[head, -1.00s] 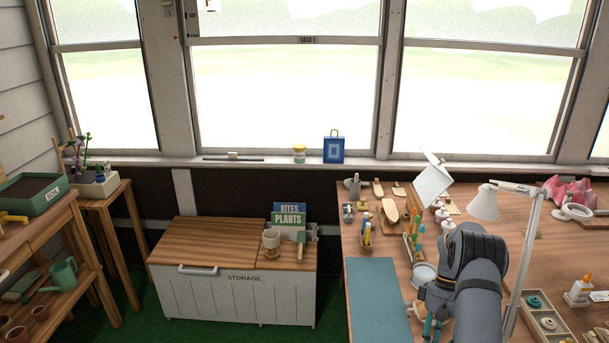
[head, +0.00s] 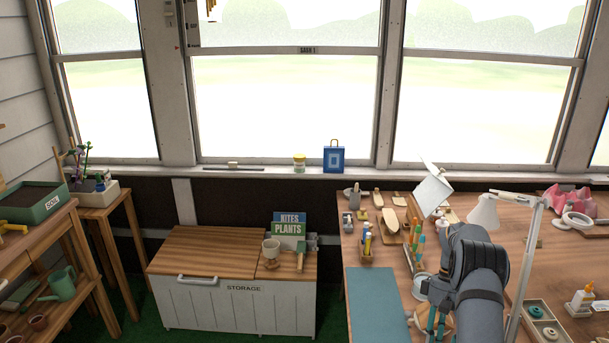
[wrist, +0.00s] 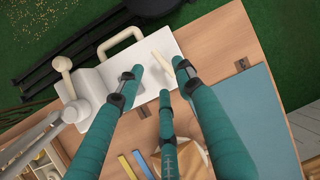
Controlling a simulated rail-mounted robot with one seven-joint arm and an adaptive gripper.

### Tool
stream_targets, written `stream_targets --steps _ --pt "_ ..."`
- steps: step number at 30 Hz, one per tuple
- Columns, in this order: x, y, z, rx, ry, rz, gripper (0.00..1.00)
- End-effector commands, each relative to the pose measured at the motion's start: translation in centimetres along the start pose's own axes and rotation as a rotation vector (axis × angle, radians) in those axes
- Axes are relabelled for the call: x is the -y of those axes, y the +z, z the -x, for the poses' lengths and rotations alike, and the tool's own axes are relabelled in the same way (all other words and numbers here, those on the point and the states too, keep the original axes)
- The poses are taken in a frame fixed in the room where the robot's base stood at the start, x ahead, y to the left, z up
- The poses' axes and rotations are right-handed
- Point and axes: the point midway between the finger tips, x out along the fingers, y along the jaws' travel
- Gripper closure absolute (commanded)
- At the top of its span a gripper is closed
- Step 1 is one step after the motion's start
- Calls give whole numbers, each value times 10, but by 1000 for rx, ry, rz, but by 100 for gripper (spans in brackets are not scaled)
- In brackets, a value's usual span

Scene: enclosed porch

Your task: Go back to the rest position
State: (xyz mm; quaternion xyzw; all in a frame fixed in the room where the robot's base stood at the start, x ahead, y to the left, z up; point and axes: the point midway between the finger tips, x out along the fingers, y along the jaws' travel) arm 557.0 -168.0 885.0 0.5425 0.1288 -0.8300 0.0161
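My gripper (head: 433,322) is over the left part of the wooden workbench (head: 395,290) in the head view, mostly hidden by my dark grey arm. In the wrist view its three teal fingers (wrist: 160,82) are spread apart, with nothing held between them. A white object with a looped handle (wrist: 150,50) lies beyond the fingertips there. A small cream piece (wrist: 186,70) shows near one fingertip; I cannot tell whether they touch. No rest position is marked in the frames.
A desk lamp (head: 485,212) stands close to the right of my arm. A blue mat (head: 377,305), a pencil holder (head: 366,248) and small wooden pieces lie to the left. A storage chest (head: 240,303) stands left of the bench, with green floor (head: 335,300) between.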

Motion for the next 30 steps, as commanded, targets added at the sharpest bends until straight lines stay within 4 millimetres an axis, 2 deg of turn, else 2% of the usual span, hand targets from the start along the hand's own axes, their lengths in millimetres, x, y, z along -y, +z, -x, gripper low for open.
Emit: stream_targets --steps 6,11,15,19,30 --pt "0 1 -46 2 -2 -1 64" --pt "0 1 -72 -1 -2 -2 64" --pt "1 -1 -68 33 69 163 64" --pt "0 -1 -69 52 107 253 64" --pt "-1 -2 -70 57 118 280 64"
